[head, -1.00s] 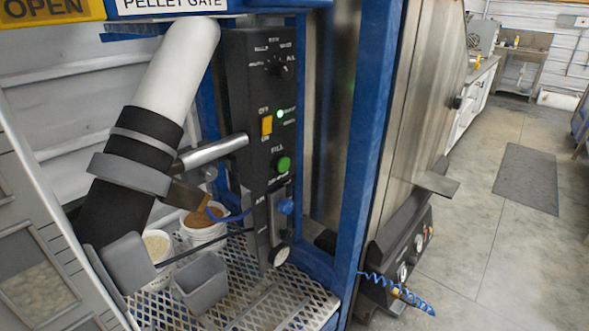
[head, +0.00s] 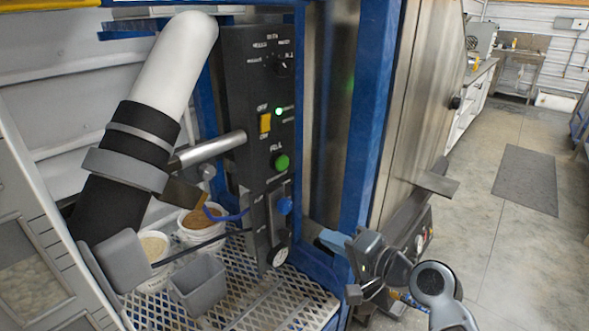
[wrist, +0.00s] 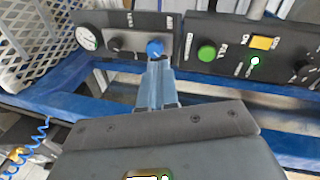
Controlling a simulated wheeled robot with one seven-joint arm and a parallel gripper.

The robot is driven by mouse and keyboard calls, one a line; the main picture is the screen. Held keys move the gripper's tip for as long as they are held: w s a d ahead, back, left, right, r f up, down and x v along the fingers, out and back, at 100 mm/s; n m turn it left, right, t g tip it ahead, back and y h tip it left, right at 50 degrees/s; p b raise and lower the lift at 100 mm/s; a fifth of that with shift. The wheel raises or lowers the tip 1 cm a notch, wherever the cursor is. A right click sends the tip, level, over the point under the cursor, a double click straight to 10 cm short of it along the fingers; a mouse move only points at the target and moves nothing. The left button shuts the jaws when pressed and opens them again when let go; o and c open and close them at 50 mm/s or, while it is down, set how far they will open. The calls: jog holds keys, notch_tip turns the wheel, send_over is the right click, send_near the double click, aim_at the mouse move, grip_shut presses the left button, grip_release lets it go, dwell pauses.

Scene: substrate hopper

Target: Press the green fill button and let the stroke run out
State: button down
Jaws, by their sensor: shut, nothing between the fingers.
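The green fill button (head: 281,161) sits on the black control panel (head: 246,105), below a yellow switch (head: 265,123) and a small lit green lamp (head: 278,112). In the wrist view the green button (wrist: 207,53) shows right of the blue knob (wrist: 155,47). My gripper (head: 330,238) is at the lower right of the panel, apart from the green button. In the wrist view its shut fingers (wrist: 157,66) point toward the blue knob and overlap its lower edge; I cannot tell whether they touch. Nothing is held.
A blue upright post (head: 370,130) stands right of the panel. Below are a grey bin (head: 200,285), white buckets (head: 192,236) and a mesh shelf (head: 265,305). A gauge (head: 278,256) sits low on the panel. Open floor (head: 500,250) lies at right.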

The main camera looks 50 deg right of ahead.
aim_at(285, 163)
jog(key=w+d+r+t+y, duration=0.2)
jog(key=w+d+r, duration=0.1)
jog(key=d+r, duration=0.4)
jog(key=shift+w+d+r+m, duration=0.15)
jog(key=shift+d+r+m, duration=0.25)
jog(key=shift+r, duration=0.25)
jog(key=w, duration=0.4)
jog(key=w+p, duration=0.1)
jog(key=w, duration=0.4)
jog(key=w+a+p, duration=0.1)
jog(key=w, duration=0.4)
jog(key=shift+f, duration=0.4)
jog(key=shift+w, duration=0.1)
